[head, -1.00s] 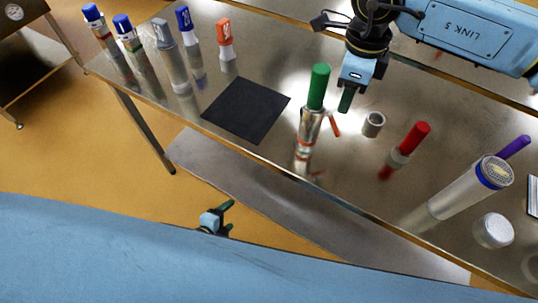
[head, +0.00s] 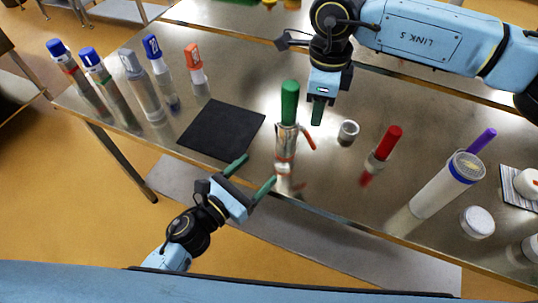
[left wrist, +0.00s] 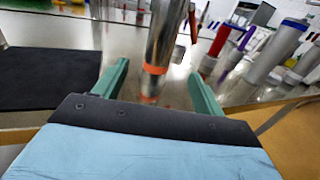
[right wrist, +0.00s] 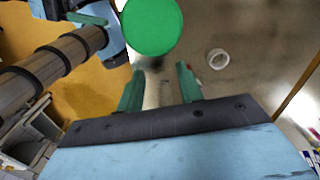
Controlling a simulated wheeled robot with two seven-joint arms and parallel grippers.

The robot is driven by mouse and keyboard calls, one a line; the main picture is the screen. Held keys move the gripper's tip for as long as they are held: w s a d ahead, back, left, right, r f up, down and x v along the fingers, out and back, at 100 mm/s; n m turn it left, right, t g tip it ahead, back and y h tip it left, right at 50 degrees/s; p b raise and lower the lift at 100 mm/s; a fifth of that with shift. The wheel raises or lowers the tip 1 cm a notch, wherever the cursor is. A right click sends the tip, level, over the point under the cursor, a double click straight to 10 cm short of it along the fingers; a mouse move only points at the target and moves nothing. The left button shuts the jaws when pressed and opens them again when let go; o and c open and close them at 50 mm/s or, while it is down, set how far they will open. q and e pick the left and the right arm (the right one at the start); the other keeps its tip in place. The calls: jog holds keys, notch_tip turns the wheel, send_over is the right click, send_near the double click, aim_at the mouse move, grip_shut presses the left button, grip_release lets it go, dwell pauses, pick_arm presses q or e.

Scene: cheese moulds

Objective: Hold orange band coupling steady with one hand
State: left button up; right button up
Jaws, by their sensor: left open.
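A metal cylinder with an orange band (head: 285,143), likely the orange band coupling, stands upright near the table's front edge. A green rod (head: 289,102) rises from its top and an orange-red lever (head: 308,137) sticks out at its side. In the left wrist view its orange band (left wrist: 155,69) lies ahead, between the lines of the fingers. My left gripper (head: 252,174) is open and empty, just short of it at the table edge. My right gripper (head: 318,110) is open and empty, behind and right of the green rod, whose round top (right wrist: 152,26) shows in the right wrist view.
A black mat (head: 222,129) lies left of the cylinder. Several capped bottles (head: 142,85) stand at the far left. The table's front edge (head: 335,215) is near my left gripper.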

aim_at(279, 149)
pick_arm(q)
jog(key=x, duration=1.2)
jog(key=shift+w, duration=0.1)
